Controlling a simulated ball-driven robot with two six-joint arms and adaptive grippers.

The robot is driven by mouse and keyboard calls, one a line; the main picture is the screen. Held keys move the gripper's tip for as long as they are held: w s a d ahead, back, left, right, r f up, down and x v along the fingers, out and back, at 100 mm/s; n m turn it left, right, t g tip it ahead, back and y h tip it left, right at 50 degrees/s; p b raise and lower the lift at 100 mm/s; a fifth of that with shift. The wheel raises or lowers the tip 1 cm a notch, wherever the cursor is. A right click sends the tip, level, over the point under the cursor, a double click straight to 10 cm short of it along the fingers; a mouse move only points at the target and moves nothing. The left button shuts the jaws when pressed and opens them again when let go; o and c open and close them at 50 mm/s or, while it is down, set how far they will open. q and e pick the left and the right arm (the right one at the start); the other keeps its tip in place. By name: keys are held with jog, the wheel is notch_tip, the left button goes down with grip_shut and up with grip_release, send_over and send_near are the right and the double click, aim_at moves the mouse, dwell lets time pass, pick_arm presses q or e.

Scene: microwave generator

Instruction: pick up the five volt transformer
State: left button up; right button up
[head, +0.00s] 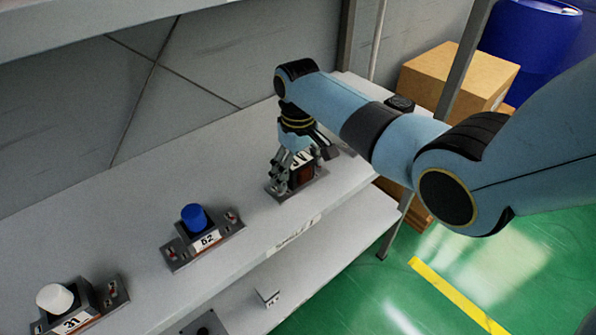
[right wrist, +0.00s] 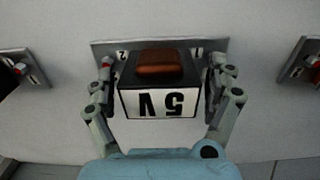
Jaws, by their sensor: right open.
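The five volt transformer is a dark block with a brown top and a white label reading 5V, which appears upside down in the right wrist view (right wrist: 160,102). It sits on a grey metal plate at the right part of the shelf in the head view (head: 304,174), partly hidden by my gripper. My right gripper (head: 293,170) points down at it. In the right wrist view its open fingers (right wrist: 161,66) stand on either side of the block, close to its sides. I cannot tell whether they touch it. My left gripper is not in view.
A unit with a blue top labelled 52 (head: 207,241) and one with a white top labelled 31 (head: 75,317) stand further left on the grey shelf (head: 130,250). A shelf post (head: 462,65), a cardboard box (head: 455,75) and a blue barrel (head: 530,35) are at the right.

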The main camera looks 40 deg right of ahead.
jog(key=c, duration=1.5)
jog(key=shift+r, duration=0.1)
jog(key=shift+c, duration=1.2)
jog(key=shift+r, duration=0.1)
